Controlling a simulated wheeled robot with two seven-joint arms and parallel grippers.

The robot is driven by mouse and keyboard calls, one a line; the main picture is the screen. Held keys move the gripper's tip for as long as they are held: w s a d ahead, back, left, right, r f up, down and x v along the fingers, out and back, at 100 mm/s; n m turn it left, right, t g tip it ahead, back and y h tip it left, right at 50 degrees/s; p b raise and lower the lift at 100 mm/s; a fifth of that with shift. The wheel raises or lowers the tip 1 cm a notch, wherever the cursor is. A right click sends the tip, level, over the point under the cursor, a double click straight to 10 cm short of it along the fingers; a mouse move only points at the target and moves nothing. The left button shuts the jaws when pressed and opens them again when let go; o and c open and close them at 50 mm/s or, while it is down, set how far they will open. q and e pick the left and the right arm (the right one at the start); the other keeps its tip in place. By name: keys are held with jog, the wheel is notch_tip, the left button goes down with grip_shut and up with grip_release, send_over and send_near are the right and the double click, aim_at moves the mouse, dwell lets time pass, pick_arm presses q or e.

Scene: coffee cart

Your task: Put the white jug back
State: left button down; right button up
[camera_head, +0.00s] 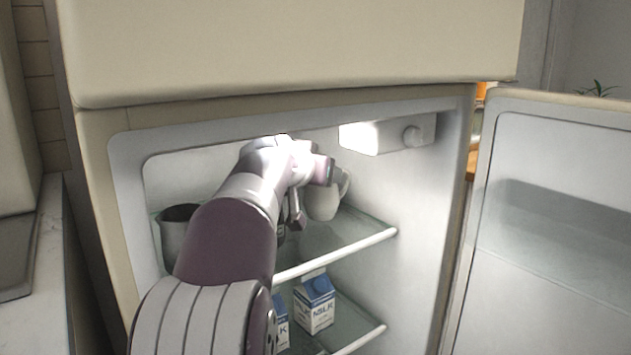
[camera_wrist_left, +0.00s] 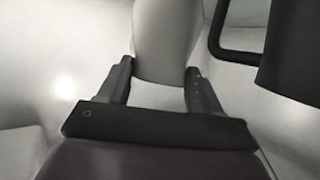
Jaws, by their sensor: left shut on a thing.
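The white jug (camera_head: 322,204) is inside the open fridge, at the upper glass shelf (camera_head: 335,238), toward the back right. It looks upright, with its handle on the right. I cannot tell if its base touches the shelf. My left gripper (camera_head: 308,195) reaches in from the left and partly hides the jug. In the left wrist view my left gripper (camera_wrist_left: 160,75) is shut on the white jug (camera_wrist_left: 166,40), with one finger on each side of its pale body. My right gripper is not in view.
A dark grey jug (camera_head: 176,228) stands on the shelf's left side; a dark handled vessel (camera_wrist_left: 295,55) shows in the left wrist view. Milk cartons (camera_head: 314,303) stand on the shelf below. A lamp box (camera_head: 385,135) hangs above right. The fridge door (camera_head: 560,220) stands open at right.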

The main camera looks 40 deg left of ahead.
pick_arm(q)
jog(key=shift+w+a, duration=0.3)
jog(key=shift+a, duration=0.1)
jog(key=shift+f+b, duration=0.65)
jog(key=shift+f, duration=0.05)
jog(key=shift+f, duration=0.1)
jog(key=shift+c, duration=0.9)
grip_release()
jog(key=shift+s+d, duration=0.1)
jog(key=shift+s, duration=0.2)
jog(key=b+v, duration=0.1)
jog(key=v, duration=0.6)
jog(key=shift+b, duration=0.3)
